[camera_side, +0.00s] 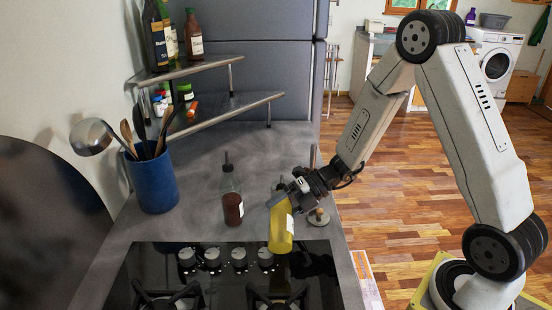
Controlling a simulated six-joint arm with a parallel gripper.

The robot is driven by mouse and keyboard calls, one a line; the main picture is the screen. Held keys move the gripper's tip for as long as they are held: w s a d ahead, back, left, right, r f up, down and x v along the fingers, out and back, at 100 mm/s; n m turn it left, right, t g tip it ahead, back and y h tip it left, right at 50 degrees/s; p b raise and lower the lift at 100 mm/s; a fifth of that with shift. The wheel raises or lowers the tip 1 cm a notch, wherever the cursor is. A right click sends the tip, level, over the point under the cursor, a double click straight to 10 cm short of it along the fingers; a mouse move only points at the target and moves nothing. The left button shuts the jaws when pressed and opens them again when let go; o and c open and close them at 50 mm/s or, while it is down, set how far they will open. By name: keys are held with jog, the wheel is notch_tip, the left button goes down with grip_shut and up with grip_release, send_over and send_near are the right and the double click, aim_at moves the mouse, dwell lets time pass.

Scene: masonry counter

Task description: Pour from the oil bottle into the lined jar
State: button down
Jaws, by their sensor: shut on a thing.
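The oil bottle (280,232), with yellow contents and a pale label, is below and left of my gripper (291,194). My gripper is shut on its upper part, which the jaws partly hide. The bottle is near upright with a slight tilt. Its lower end overlaps the hob's back edge in the picture; I cannot tell whether it is lifted clear. I cannot make out a lined jar. A bottle with dark red contents (232,205) and a thin spout stands upright on the counter, left of the oil bottle and apart from it.
A black hob (225,285) with several knobs lies in front. A blue crock (153,185) of utensils stands at left. A corner shelf (225,108) holds bottles and small jars. A round-based stand (318,217) is right of my gripper. Grey counter (205,160) is bare behind the red bottle.

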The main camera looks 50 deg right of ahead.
jog(key=shift+r+m+y+p, duration=0.1)
jog(key=shift+m+y+p, duration=0.25)
jog(key=shift+p, duration=0.3)
dwell(3.7)
jog(key=shift+n, duration=0.55)
jog(key=shift+w+d+r+n+t+h, duration=0.15)
jog(key=shift+r+n+t+h, duration=0.25)
jog(key=shift+r+n+h, duration=0.5)
jog(key=shift+m, duration=0.3)
jog(key=shift+w+d+r+t+h, duration=0.15)
jog(key=shift+r+t+h, duration=0.15)
jog(key=shift+r+h, duration=0.15)
jog(key=shift+w+d+n+t+h+b, duration=0.15)
jog(key=shift+w+d+n+t+h, duration=0.2)
jog(key=shift+n, duration=0.25)
jog(key=shift+w+d+n+t+h+b, duration=0.15)
jog(key=shift+w+d+n+t+h, duration=0.1)
jog(key=shift+d+n+t+h, duration=0.25)
jog(key=shift+w+f+n+t+h, duration=0.25)
jog(key=shift+f+n+h, duration=0.2)
jog(key=shift+f+n, duration=0.1)
jog(key=shift+r, duration=0.1)
